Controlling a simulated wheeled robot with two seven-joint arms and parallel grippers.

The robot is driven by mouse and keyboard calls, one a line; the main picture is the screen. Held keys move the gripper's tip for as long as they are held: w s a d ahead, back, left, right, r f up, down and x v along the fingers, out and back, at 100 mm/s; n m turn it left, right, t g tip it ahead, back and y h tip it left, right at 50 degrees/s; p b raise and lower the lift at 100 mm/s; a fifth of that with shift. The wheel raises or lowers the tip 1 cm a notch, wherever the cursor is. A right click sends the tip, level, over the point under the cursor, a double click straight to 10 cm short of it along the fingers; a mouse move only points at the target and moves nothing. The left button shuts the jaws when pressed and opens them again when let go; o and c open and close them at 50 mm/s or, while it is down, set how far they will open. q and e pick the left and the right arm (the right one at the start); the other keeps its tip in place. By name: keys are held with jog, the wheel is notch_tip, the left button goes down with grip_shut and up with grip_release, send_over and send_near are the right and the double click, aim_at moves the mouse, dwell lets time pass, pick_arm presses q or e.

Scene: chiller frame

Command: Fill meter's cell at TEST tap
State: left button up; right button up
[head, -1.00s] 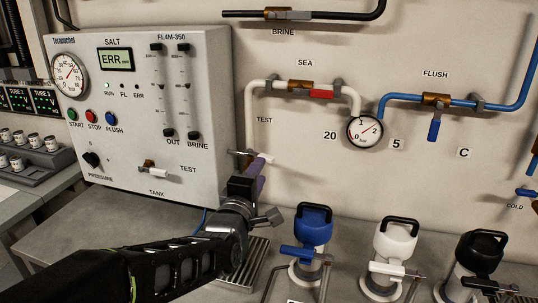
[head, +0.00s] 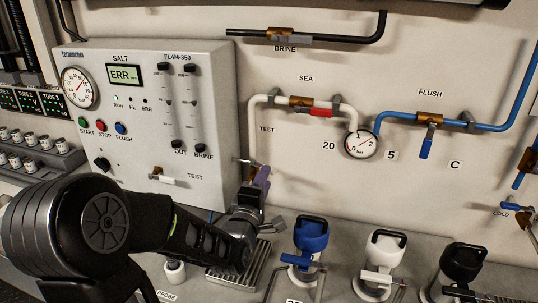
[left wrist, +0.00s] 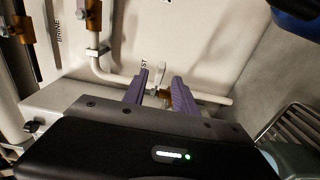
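The TEST tap (head: 246,161) sits on the wall at the lower end of the white pipe, under the TEST label. In the left wrist view its brass body (left wrist: 163,94) and pale lever (left wrist: 160,73) show between and just beyond my purple fingers. My left gripper (head: 261,178) is open at the tap, with a clear gap between its fingers (left wrist: 160,85); I cannot tell whether they touch the lever. The SALT display (head: 124,74) on the grey panel reads ERR. A white cup (head: 174,272) stands by the PROBE label. I cannot make out the meter's cell. My right gripper is out of view.
A slotted drain grate (head: 238,264) lies below the tap. Blue (head: 311,234), white (head: 383,250) and black (head: 462,262) handled canisters stand to its right. The pressure gauge (head: 361,142) and SEA valve (head: 302,102) are on the wall above.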

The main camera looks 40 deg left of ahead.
pick_arm(q)
jog(key=x, duration=0.5)
grip_shut()
dwell(0.3)
dwell(1.0)
